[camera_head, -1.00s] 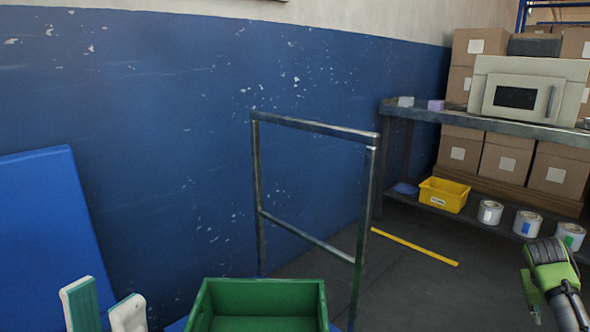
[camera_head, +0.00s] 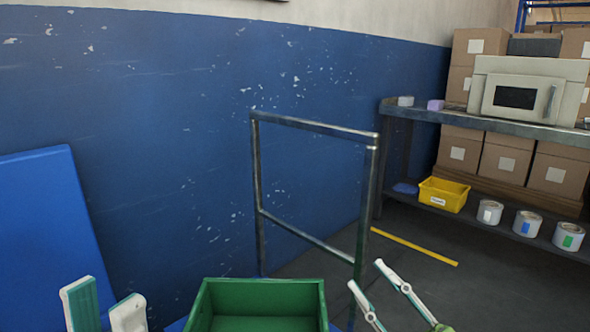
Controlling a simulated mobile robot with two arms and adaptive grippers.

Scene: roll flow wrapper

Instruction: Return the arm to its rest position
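My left gripper (camera_head: 103,305) is at the bottom left. Its two white and green fingers stand apart with nothing between them. My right gripper (camera_head: 369,277) is at the bottom, right of centre. Its two white fingers are spread apart and empty, with the tips pointing up and left. It is just right of a green bin (camera_head: 262,300) and shows in front of the lower part of a metal frame. The rest of both arms is mostly out of view.
The metal frame (camera_head: 314,126) stands behind the green bin. A blue panel (camera_head: 50,225) leans at the left. On the right, a shelf (camera_head: 430,115) holds a microwave (camera_head: 528,92), a yellow bin (camera_head: 443,194), rolls and boxes. The floor between them is clear.

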